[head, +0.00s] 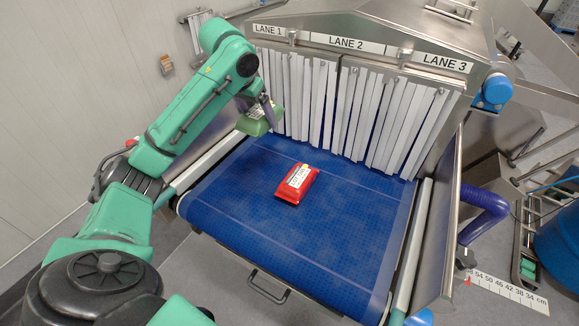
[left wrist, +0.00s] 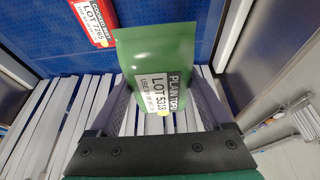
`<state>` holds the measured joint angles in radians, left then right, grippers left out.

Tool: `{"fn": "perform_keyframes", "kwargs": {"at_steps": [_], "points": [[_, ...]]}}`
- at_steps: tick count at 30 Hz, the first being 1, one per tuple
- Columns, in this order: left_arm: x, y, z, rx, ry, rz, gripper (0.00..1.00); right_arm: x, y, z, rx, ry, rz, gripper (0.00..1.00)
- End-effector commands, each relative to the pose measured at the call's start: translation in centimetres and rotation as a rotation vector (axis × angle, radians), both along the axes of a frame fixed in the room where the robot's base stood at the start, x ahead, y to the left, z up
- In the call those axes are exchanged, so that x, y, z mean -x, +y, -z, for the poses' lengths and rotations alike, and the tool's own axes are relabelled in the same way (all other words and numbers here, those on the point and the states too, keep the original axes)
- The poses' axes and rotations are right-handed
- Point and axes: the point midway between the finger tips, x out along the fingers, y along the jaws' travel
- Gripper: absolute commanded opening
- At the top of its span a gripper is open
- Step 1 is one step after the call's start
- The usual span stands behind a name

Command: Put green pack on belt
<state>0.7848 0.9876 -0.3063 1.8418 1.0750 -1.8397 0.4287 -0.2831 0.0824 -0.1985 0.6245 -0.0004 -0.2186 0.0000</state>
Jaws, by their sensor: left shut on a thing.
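The green pack (head: 254,122) is held by my left gripper (head: 268,112) above the far left part of the blue belt (head: 230,185), in front of the strip curtain under LANE 1. In the left wrist view the green pack (left wrist: 160,65) sits between the two fingers of the left gripper (left wrist: 165,105), with a white LOT 5318 label facing the camera. A red pack (head: 297,184) with a white label lies on the middle of the belt. It also shows in the left wrist view (left wrist: 92,20). My right gripper is not in view.
A white strip curtain (head: 340,105) hangs from the steel tunnel marked LANE 1 to LANE 3. Rails (head: 411,245) run along the belt's sides. The belt is free around the red pack, at the front and to the right.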

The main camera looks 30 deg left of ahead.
Motion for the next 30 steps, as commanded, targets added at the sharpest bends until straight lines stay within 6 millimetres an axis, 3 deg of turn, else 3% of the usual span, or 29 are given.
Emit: {"fn": "perform_keyframes", "kwargs": {"at_steps": [5, 10, 18, 21, 29, 30], "points": [[0.2, 0.0, 5.8, -0.001, 0.007, 0.000, 0.00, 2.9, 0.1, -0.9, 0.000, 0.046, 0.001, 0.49], [0.2, 0.0, 10.6, 0.000, 0.004, -0.001, 0.00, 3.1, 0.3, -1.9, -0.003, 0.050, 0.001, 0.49], [0.1, 0.0, 15.1, 0.002, 0.001, -0.002, 0.00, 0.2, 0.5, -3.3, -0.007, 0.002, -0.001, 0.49], [0.1, 0.0, 16.4, 0.000, -0.002, -0.001, 0.00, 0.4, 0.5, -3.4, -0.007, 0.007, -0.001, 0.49], [0.1, 0.0, 16.6, 0.000, -0.003, -0.001, 0.00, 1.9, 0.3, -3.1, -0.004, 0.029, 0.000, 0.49], [0.1, 0.0, 16.8, 0.000, -0.001, -0.001, 0.90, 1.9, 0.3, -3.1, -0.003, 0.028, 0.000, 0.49]]}}
